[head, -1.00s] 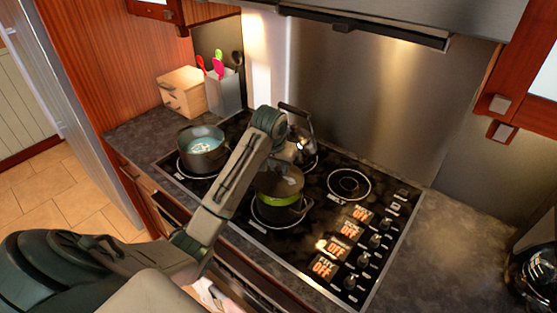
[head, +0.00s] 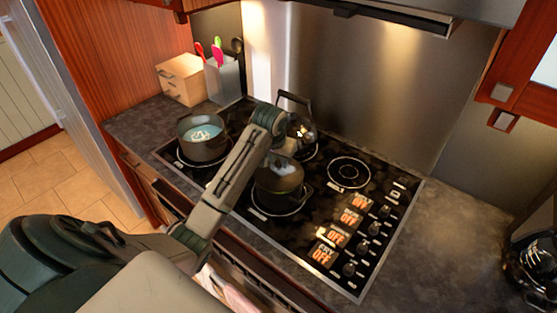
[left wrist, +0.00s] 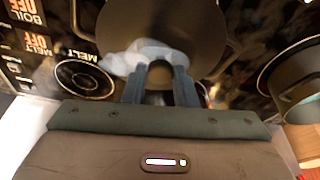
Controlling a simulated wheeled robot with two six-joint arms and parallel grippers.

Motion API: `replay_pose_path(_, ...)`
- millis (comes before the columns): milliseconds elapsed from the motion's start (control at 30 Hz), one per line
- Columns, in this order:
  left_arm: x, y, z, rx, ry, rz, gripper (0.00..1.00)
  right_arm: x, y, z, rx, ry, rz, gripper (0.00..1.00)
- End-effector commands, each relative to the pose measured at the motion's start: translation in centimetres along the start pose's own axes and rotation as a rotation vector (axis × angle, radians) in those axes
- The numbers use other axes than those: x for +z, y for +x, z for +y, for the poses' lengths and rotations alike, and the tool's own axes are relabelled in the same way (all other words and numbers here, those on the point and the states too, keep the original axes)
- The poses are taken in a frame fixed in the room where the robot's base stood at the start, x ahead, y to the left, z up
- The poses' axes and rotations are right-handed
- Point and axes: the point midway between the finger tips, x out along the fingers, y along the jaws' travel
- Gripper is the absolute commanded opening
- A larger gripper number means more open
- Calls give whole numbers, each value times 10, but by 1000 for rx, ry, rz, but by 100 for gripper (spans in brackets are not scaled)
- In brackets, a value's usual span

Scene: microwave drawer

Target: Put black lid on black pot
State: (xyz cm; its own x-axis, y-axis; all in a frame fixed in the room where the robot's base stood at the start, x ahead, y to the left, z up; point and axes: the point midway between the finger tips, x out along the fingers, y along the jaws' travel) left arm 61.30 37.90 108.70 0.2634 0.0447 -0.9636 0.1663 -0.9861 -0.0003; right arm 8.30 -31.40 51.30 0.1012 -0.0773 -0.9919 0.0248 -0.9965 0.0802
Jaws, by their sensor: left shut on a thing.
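The black pot (head: 280,200) stands on the front middle burner of the stove. The black lid (head: 282,174) covers its opening, with the pot's inside hidden. I cannot tell whether the lid touches the rim all round. My left gripper (left wrist: 160,82) is shut on the lid's knob (left wrist: 160,70), from above. In the left wrist view, the dark lid (left wrist: 158,22) spreads beyond the fingers, and a pale whitish patch lies around them. In the head view, the arm partly hides the gripper. My right gripper is not in view.
Another pot (head: 203,145) with pale blue contents stands on the left burner. A kettle (head: 302,128) stands close behind the black pot. A wooden box (head: 182,80) and a utensil holder (head: 222,82) are at the back left. The back right burner (head: 349,173) is bare.

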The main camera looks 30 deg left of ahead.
Motion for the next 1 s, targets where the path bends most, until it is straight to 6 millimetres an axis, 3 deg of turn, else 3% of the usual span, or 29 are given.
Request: replay_pose_path(1000,0,1,0,0,0,1,0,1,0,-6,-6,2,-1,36)
